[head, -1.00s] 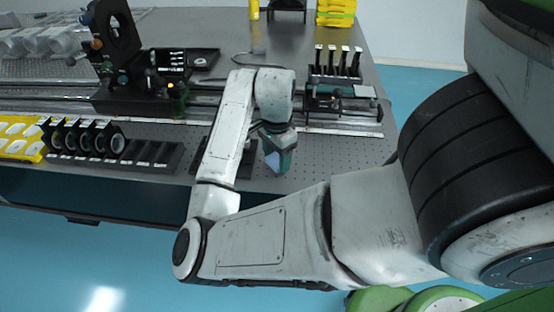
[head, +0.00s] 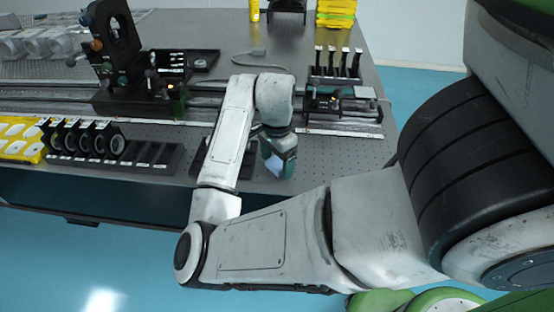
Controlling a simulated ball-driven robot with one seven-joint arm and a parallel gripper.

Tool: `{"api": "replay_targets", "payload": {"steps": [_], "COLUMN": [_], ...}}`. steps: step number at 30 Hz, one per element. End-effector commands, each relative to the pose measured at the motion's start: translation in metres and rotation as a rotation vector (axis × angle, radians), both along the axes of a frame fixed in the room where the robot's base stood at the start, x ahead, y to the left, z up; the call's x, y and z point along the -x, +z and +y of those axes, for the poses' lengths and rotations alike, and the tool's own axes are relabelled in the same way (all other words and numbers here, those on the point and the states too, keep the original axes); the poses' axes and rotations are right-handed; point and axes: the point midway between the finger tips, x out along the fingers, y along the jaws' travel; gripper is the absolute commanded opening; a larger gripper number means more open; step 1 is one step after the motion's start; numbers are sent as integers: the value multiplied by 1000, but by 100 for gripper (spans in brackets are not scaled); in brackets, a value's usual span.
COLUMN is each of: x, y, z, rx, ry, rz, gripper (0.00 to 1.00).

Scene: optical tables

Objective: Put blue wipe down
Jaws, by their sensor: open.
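A small pale blue wipe (head: 273,164) shows at the tip of my gripper (head: 277,168), low over the front right part of the perforated optical table (head: 340,155). My gripper is open and points down. The dark green gripper body hides part of the wipe. I cannot tell whether the wipe touches the table or still hangs between the fingers.
A black rack with round lens mounts (head: 110,147) stands at the front left, beside yellow boxes (head: 20,138). A rail with mounts (head: 345,112) runs behind my gripper. A black holder with upright pieces (head: 338,65) stands at the back right. The table right of my gripper is bare.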

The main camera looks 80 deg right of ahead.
Motion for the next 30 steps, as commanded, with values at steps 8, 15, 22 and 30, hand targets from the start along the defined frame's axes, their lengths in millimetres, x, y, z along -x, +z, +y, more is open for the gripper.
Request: {"api": "replay_targets", "payload": {"steps": [8,15,22,30], "x": [0,-1,0,0], "y": [39,89,117,123], "z": [-1,0,0,0], "rx": [3,0,1,1], "ry": [-3,-2,-2,0], "rz": [-3,-5,-2,-1], "gripper": [83,83,83,83]}}
